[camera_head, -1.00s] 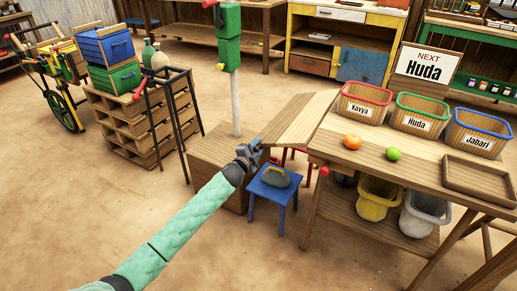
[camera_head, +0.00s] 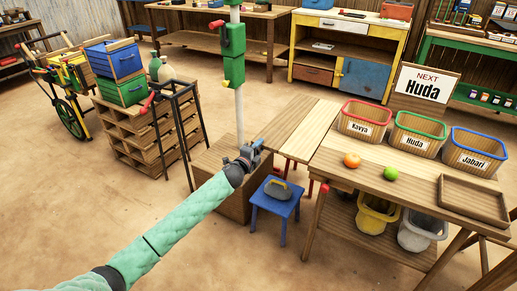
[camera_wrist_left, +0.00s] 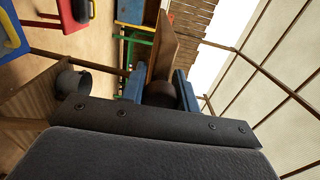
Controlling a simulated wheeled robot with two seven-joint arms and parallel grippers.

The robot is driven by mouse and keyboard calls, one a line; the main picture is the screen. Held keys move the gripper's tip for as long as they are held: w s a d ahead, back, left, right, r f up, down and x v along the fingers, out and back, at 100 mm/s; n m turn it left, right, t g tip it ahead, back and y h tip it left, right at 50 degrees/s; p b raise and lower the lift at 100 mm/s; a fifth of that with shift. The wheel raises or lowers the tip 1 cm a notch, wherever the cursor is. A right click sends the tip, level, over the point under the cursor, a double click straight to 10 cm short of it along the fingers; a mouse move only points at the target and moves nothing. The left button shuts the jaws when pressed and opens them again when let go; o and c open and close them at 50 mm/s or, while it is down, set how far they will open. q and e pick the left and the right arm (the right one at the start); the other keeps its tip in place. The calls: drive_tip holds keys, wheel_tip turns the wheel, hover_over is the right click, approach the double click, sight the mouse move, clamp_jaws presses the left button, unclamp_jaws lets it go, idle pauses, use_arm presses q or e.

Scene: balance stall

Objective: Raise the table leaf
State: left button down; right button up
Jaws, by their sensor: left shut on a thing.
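The table leaf (camera_head: 297,128) is a plank panel at the left end of the wooden work table (camera_head: 345,178). It looks about level with the tabletop, though I cannot tell whether it is exactly flush. My left gripper (camera_head: 258,148) is shut on the leaf's outer left edge. In the left wrist view the leaf (camera_wrist_left: 165,45) shows nearly edge-on between the blue fingers of the gripper (camera_wrist_left: 160,92). Red support parts show partly below the leaf; the rest of them is hidden. A red knob (camera_head: 324,187) sits at the table's front left corner. My right gripper is out of view.
An orange (camera_head: 352,160), a green fruit (camera_head: 390,173), labelled baskets (camera_head: 416,146) and a tray (camera_head: 472,205) sit on the table.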

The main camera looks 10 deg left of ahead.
use_arm(q)
drive_tip(key=shift+r, duration=0.3)
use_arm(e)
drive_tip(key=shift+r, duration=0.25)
use_arm(q)
drive_tip(key=c, duration=1.1)
unclamp_jaws()
drive_tip(key=shift+d, duration=0.1)
drive_tip(key=shift+o, duration=0.2)
drive_tip(key=shift+f, duration=0.1)
drive_tip(key=shift+s, duration=0.15)
drive_tip(key=v, duration=0.7)
drive_tip(key=shift+s, duration=0.2)
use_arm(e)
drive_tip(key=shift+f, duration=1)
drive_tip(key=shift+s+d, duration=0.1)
